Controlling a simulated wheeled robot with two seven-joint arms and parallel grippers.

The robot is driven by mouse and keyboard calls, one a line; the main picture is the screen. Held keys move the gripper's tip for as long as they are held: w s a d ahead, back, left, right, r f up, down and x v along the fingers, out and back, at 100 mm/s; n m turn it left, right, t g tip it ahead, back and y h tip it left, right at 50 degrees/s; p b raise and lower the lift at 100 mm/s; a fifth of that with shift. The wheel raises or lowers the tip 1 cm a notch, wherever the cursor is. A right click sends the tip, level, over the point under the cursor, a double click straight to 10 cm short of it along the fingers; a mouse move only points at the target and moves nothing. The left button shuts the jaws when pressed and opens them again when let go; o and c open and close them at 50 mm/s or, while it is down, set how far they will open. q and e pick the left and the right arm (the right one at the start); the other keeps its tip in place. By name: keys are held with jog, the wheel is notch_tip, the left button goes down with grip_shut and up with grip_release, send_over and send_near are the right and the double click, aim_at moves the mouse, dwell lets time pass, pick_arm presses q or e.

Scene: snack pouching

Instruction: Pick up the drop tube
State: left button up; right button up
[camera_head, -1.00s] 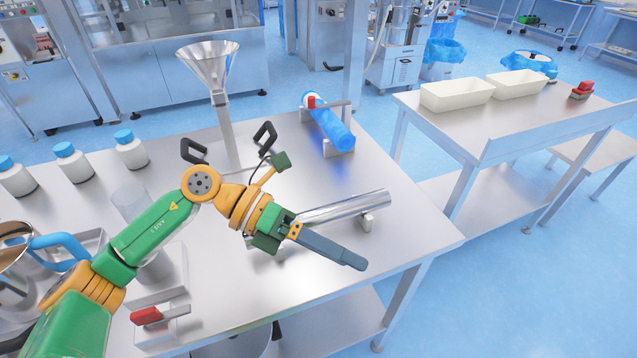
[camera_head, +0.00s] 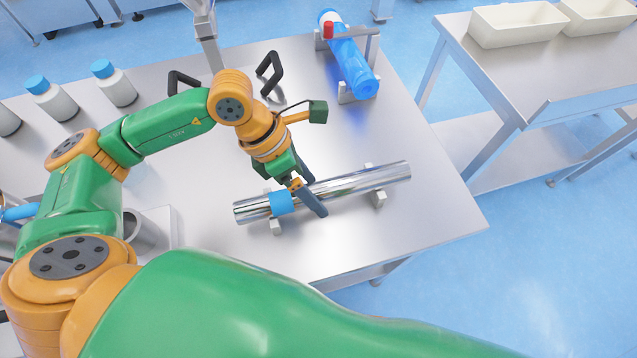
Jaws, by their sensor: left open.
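The drop tube (camera_head: 365,180) is a shiny metal tube with a blue band (camera_head: 281,203) near its left end. It lies on two small light cradle blocks on the steel table, slanting up to the right. My left gripper (camera_head: 313,194) is open over the tube, just right of the blue band. One finger reaches past the near side of the tube. The other finger is partly hidden behind it, so contact cannot be told. My right gripper is not in view.
A metal funnel stand (camera_head: 209,50) and black handles (camera_head: 270,74) stand behind my gripper. A blue roll (camera_head: 352,66) lies on a rack at the back right. White bottles (camera_head: 52,100) stand at the left. The table is clear to the right of the tube.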

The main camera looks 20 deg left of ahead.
pick_arm(q)
jog(key=shift+w+d+f, duration=0.15)
jog(key=shift+w+f, duration=0.1)
jog(key=shift+f, duration=0.2)
grip_shut()
